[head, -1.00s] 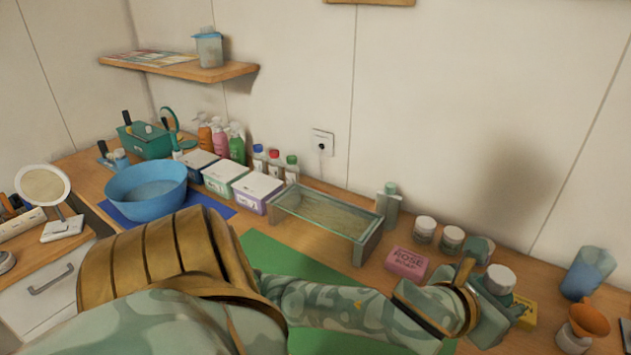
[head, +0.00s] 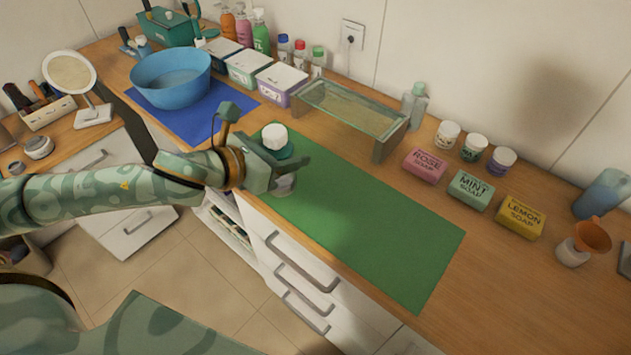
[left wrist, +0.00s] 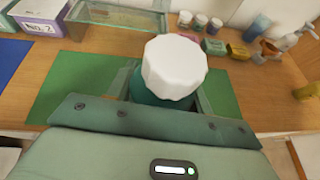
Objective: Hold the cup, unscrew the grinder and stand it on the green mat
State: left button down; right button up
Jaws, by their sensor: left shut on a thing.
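The grinder (head: 274,138) has a ribbed white top over a teal body and stands upright. A pale, clear part, seemingly the cup (head: 284,186), shows below it, and the two are joined. My left gripper (head: 288,170) is shut around the cup just under the teal body, partly hiding it. In the left wrist view the grinder's white top (left wrist: 174,66) rises between the fingers. They are at the left end of the green mat (head: 375,225); I cannot tell whether the cup touches it. My right gripper is not in view.
The middle and right of the mat are clear. A glass tray (head: 350,108) stands behind it. Rose soap (head: 426,166), mint soap (head: 470,190) and lemon soap (head: 520,216) lie to the right. A blue bowl (head: 171,78) sits on a blue mat at the left.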

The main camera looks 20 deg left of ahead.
pick_arm(q)
jog(key=shift+s+a, duration=0.4)
jog(key=shift+a, duration=0.45)
jog(key=shift+s+a+m+h, duration=0.15)
jog(key=shift+m+h, duration=0.15)
jog(key=w+d+f+b, duration=0.1)
jog(key=w+d+f, duration=0.1)
jog(key=w+f, duration=0.1)
jog(key=w+d+f+b, duration=0.1)
jog(key=w+d+f, duration=0.2)
jog(key=w+f, duration=0.1)
jog(key=w+d+f+b, duration=0.1)
jog(key=w+d+f, duration=0.2)
jog(key=f, duration=0.3)
jog(key=shift+w+d+b, duration=0.1)
jog(key=shift+w+b, duration=0.3)
jog(key=shift+w, duration=0.2)
jog(key=c, duration=0.6)
grip_release()
jog(key=shift+f, duration=0.15)
